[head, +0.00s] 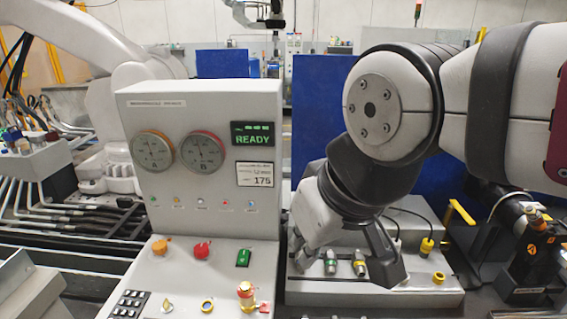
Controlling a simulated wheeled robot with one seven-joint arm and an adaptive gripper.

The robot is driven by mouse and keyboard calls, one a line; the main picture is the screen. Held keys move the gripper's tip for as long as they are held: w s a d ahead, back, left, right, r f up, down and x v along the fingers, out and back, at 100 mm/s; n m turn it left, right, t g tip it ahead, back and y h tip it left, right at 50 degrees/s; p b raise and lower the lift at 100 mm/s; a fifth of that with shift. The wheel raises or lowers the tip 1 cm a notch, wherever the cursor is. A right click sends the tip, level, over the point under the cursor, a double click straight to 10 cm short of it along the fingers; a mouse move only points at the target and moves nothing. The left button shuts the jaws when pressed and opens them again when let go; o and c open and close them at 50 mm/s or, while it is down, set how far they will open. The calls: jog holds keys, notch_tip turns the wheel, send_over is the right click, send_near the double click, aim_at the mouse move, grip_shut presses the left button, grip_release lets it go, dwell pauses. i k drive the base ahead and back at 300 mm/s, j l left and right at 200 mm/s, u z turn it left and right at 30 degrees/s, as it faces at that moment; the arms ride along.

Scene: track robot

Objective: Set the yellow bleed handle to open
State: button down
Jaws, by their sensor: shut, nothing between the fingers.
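My gripper (385,266) hangs below my arm, its dark fingers pointing down over the pale grey block (375,298) right of the console. It looks shut and holds nothing that I can see. A bent yellow bar (459,213) stands to the right of my gripper, behind the block's right end; it may be the bleed handle, but I cannot be sure. It appears apart from my gripper. Its lower end and setting are not clear. My arm covers part of the block's back.
A grey console (205,115) with two gauges and a green READY display (255,134) stands to the left. Metal fittings (331,262), a yellow-collared plug (427,244) and a yellow ring (438,278) are on the block. Dark cylinders and hoses (528,245) crowd the right.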

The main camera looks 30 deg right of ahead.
aim_at(454, 203)
jog(key=z, duration=1.55)
